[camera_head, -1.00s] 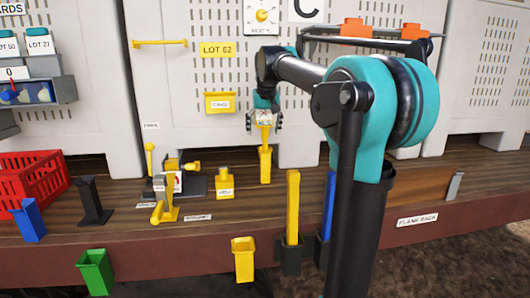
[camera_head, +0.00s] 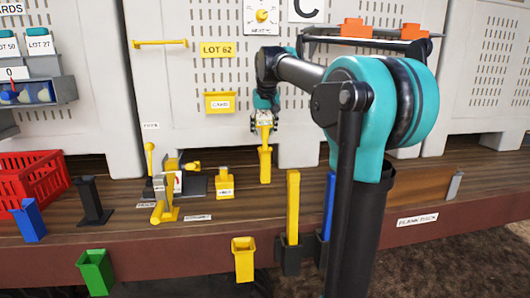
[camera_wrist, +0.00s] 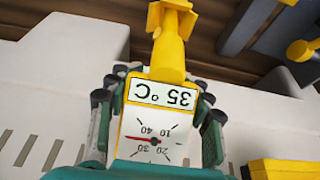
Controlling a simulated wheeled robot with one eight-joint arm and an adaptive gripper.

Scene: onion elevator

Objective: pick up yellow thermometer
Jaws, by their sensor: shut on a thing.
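The yellow thermometer (camera_head: 264,130) is upright, at the mouth of a yellow holder (camera_head: 265,165) on the wooden deck. In the wrist view, the thermometer (camera_wrist: 152,127) shows a white face, a dial with a red needle and a "35 °C" readout, all upside down. Its yellow neck points toward the holder (camera_wrist: 171,18) at the top. My gripper (camera_head: 264,119) is shut on the thermometer's head, with a finger on each side. In the wrist view, my gripper (camera_wrist: 156,110) frames the face. I cannot tell how deep the stem sits in the holder.
A yellow card box (camera_head: 220,103) hangs on the grey panel left of my gripper. A small yellow block (camera_head: 224,184) and a yellow lever device (camera_head: 165,197) stand left of the holder. A tall yellow post (camera_head: 292,208) stands in front, right. A red crate (camera_head: 28,182) is far left.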

